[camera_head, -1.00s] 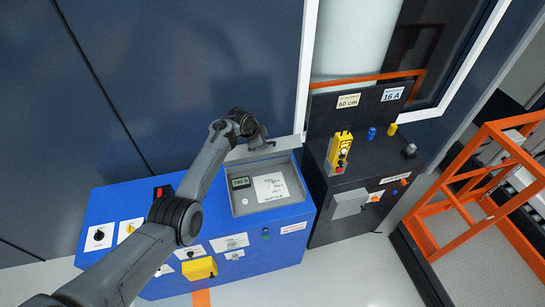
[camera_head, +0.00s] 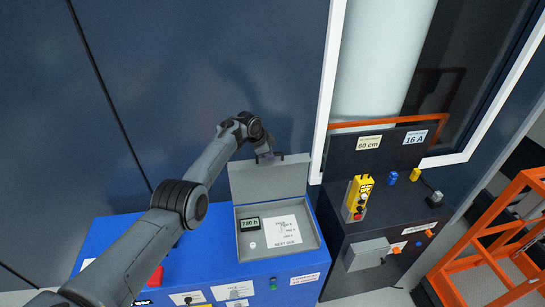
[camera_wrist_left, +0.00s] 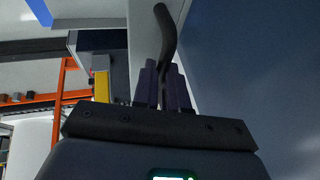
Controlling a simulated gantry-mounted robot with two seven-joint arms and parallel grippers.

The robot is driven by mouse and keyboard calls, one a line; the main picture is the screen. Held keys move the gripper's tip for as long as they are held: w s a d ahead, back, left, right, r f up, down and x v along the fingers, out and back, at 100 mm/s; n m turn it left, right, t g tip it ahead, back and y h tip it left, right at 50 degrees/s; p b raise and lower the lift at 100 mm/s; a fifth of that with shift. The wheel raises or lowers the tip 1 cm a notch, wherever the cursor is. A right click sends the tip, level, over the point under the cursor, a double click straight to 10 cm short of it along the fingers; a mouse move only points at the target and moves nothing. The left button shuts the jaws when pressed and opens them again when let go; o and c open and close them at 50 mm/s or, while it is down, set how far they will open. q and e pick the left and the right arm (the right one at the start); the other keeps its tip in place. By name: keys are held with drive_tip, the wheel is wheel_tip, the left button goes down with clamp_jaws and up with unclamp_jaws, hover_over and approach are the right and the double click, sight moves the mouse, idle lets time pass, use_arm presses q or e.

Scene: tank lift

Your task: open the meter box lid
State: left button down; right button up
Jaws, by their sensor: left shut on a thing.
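The grey meter box (camera_head: 242,256) is set in the top of the blue cabinet. Its lid (camera_head: 262,182) stands raised at the back, and the inside is uncovered. In it I see a display (camera_head: 249,225) reading about 780 h and a white note (camera_head: 282,231). My left gripper (camera_head: 268,157) is at the lid's top edge, shut on the lid. In the left wrist view the fingers (camera_wrist_left: 165,88) are close together around a thin dark curved piece, probably the lid's grip. The exact contact is hidden in the head view. My right gripper is out of view.
To the right stands a dark cabinet (camera_head: 330,225) with a yellow pendant control (camera_head: 357,198) and small coloured knobs. An orange frame (camera_head: 470,240) is at far right. A dark blue wall rises behind the lid.

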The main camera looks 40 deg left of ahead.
use_arm(q)
drive_tip(key=c, duration=1.2)
unclamp_jaws()
drive_tip(key=shift+o, duration=0.2)
drive_tip(key=shift+r, duration=0.1)
drive_tip(key=shift+s+r+p, duration=0.2)
drive_tip(key=shift+r+p, duration=0.1)
drive_tip(key=shift+r, duration=0.15)
drive_tip(key=p+v, duration=0.1)
drive_tip(key=v, duration=0.8)
drive_tip(key=shift+s+r, duration=0.25)
drive_tip(key=shift+r, duration=0.05)
